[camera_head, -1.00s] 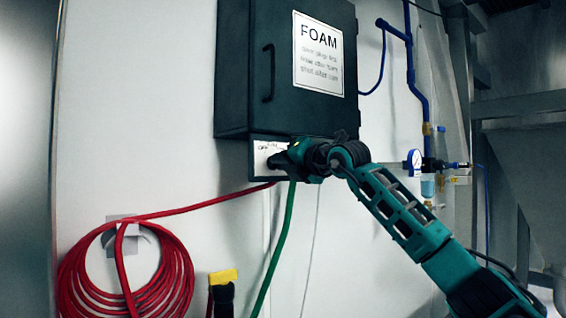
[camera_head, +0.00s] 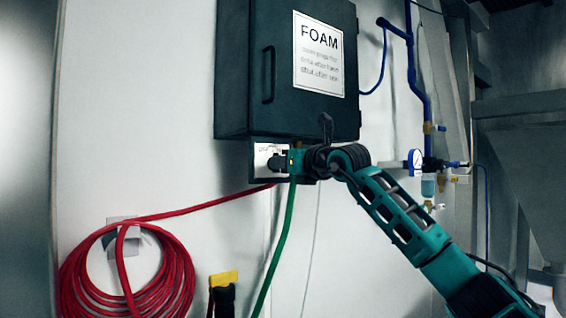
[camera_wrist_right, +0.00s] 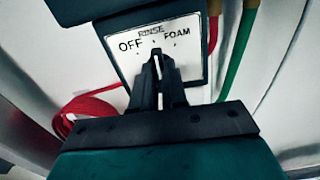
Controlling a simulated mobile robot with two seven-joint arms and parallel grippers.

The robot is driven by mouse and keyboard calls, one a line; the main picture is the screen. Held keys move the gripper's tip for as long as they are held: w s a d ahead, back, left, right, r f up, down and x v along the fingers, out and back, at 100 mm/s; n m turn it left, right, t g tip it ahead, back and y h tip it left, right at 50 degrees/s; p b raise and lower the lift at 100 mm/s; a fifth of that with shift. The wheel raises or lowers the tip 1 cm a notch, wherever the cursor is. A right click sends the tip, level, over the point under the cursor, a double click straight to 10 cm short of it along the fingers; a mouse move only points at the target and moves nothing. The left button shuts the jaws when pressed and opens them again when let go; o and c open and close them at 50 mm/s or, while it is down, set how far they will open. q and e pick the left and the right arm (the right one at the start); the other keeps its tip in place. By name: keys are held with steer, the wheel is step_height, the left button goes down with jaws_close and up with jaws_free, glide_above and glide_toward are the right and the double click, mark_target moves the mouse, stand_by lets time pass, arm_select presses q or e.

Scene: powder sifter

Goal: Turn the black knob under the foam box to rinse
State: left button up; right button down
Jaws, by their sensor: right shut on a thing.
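The dark foam box (camera_head: 236,75) hangs on the wall, with a white FOAM sign on its door. Under it is a white label plate (camera_head: 262,152). In the right wrist view the plate (camera_wrist_right: 192,60) reads OFF at left, RINSE at top and FOAM at right. The black knob (camera_wrist_right: 157,63) is at the plate's middle, mostly hidden between the fingers. Its light mark points up, close to RINSE. My right gripper (camera_head: 277,163) reaches the plate from the right and is shut on the knob, as the right wrist view (camera_wrist_right: 158,73) also shows. My left gripper is out of view.
A red hose (camera_head: 215,198) runs from below the plate to a coil at lower left. A green hose (camera_head: 278,245) hangs just under my gripper. A yellow-topped handle (camera_head: 224,278) is below. Blue pipes and a gauge (camera_head: 415,160) are at right.

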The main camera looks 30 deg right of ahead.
steer(key=shift+n, duration=0.4)
steer(key=c, duration=1.2)
jaws_free()
steer(key=shift+o, duration=0.2)
steer(key=s+d+b, duration=0.1)
steer(key=s+b, duration=0.3)
steer(key=s, duration=0.9)
steer(key=shift+w, duration=0.1)
